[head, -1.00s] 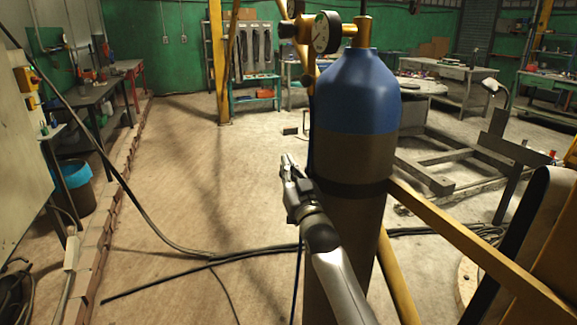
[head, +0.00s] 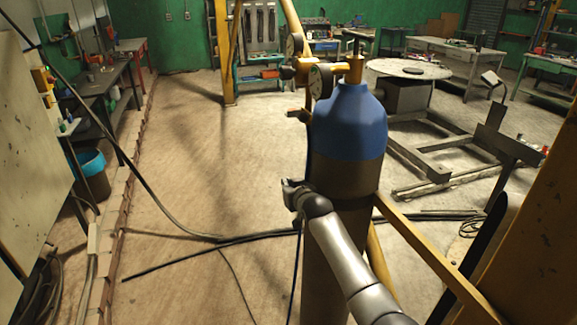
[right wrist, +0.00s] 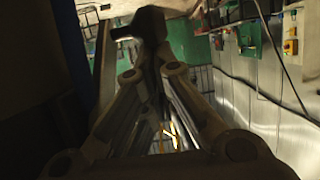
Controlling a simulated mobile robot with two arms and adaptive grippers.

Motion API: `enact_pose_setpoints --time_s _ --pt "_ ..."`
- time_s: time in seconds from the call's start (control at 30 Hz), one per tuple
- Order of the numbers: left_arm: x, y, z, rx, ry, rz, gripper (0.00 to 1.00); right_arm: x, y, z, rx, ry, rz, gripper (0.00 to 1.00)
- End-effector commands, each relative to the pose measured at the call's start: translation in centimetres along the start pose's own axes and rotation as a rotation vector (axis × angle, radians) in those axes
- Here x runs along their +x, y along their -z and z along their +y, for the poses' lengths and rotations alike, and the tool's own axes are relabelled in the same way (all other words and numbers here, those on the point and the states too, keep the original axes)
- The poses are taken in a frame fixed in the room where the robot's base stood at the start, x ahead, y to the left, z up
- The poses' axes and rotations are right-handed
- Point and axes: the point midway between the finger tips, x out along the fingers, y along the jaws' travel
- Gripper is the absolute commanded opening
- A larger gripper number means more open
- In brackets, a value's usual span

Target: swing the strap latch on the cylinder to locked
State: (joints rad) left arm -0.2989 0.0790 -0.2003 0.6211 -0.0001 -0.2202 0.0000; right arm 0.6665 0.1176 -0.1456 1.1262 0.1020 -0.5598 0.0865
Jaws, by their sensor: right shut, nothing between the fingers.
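The gas cylinder (head: 348,125) stands upright right of centre in the head view, with a blue shoulder and a dull brown body. A dark strap band (head: 352,199) circles the body below the blue part. I cannot make out the latch lever on it; the side of the cylinder by my gripper is partly covered. My right gripper (head: 287,188) is at the left side of the cylinder, near band height. Its fingers are shut and empty; whether they touch anything is unclear. In the right wrist view the closed fingers (right wrist: 145,24) meet at a dark tip. My left gripper is out of view.
Gauges (head: 320,82) and a brass valve top the cylinder. A yellow rail (head: 425,243) runs from the cylinder towards the lower right. Black cables (head: 200,255) lie across the floor. A metal frame (head: 440,165) stands behind at right.

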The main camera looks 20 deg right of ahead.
Motion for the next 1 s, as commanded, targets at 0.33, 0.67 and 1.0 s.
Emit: enact_pose_setpoints --time_s 0.33,0.67,1.0 --pt "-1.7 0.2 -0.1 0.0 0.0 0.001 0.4 0.1 -1.6 0.0 0.001 0.0 -0.023 0.0" --pt "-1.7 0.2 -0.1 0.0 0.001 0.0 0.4 0.1 -2.4 0.0 0.001 0.0 -0.021 0.0" --pt "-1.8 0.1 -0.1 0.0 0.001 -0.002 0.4 0.0 -2.8 0.0 0.001 0.0 -0.023 0.0"
